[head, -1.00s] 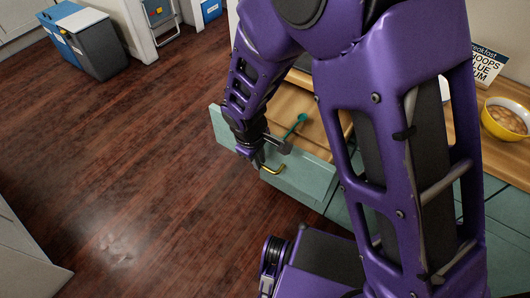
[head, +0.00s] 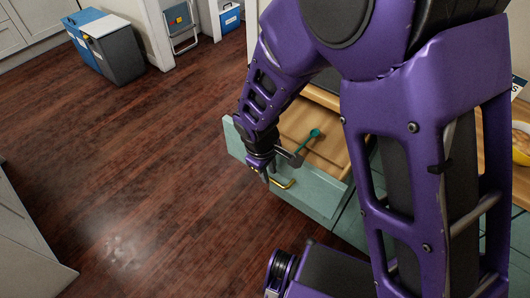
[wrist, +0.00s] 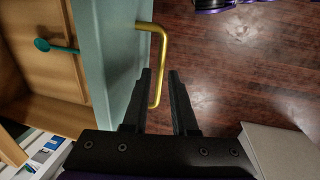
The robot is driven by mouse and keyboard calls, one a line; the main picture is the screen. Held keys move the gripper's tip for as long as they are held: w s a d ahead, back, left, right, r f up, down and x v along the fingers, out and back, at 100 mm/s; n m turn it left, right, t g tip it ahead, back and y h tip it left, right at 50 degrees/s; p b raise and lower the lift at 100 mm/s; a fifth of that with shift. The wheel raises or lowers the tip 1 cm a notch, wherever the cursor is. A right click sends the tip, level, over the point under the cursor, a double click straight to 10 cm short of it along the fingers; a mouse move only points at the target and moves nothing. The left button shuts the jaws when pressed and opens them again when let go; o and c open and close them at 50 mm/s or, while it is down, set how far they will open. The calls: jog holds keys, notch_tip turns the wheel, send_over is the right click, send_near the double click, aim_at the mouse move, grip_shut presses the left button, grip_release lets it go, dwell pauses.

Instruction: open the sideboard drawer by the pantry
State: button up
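The sideboard drawer is pulled out, its pale green front (head: 315,192) standing well away from the cabinet. Its wooden inside shows, with a teal spoon-like utensil (head: 315,133) in it. The brass bar handle (head: 283,184) is on the drawer front; it also shows in the wrist view (wrist: 158,60). My gripper (head: 266,178) is beside the handle's left end in the head view. In the wrist view my gripper (wrist: 160,74) has its two fingers apart, with the handle's lower end seen between them. The fingers do not appear clamped on it.
A wooden counter (head: 496,155) with a yellow bowl (head: 521,145) is at the right. Blue and grey bins (head: 117,58) and a folded step stool (head: 181,25) stand at the back. A pale cabinet (head: 30,250) is at lower left. The wooden floor between is clear.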

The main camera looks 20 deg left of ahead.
notch_tip(320, 180, up, 16)
jog(key=s+p, duration=0.2)
jog(key=s, duration=0.1)
jog(key=shift+a+p, duration=0.3)
jog(key=shift+p, duration=0.1)
